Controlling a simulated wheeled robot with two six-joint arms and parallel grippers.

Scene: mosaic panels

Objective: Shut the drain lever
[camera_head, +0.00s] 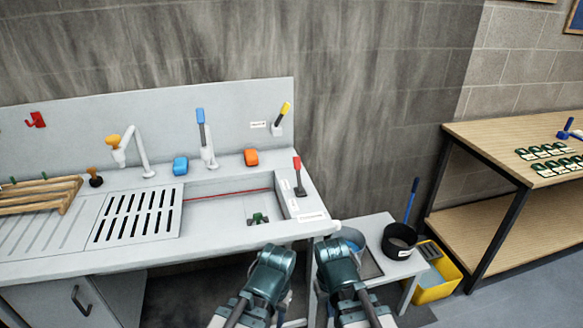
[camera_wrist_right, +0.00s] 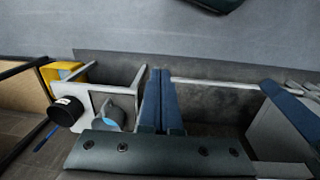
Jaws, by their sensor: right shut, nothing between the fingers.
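A lever with a red handle (camera_head: 297,163) stands upright on the right rim of the sink (camera_head: 225,207), with small labels beside it. A second lever with a yellow handle (camera_head: 285,109) sits tilted on the back panel next to a label. I cannot read the labels, so I cannot tell for sure which is the drain lever. A small dark green thing lies on the basin floor. My right gripper (camera_wrist_right: 160,72) is shut and empty in the wrist view, apart from both levers. My arms show at the bottom of the head view; my left gripper's fingers do not show.
A slatted drainboard (camera_head: 138,214) is left of the basin. A low stand with a black pot (camera_head: 399,241) and a yellow bin (camera_head: 437,275) are right of the sink.

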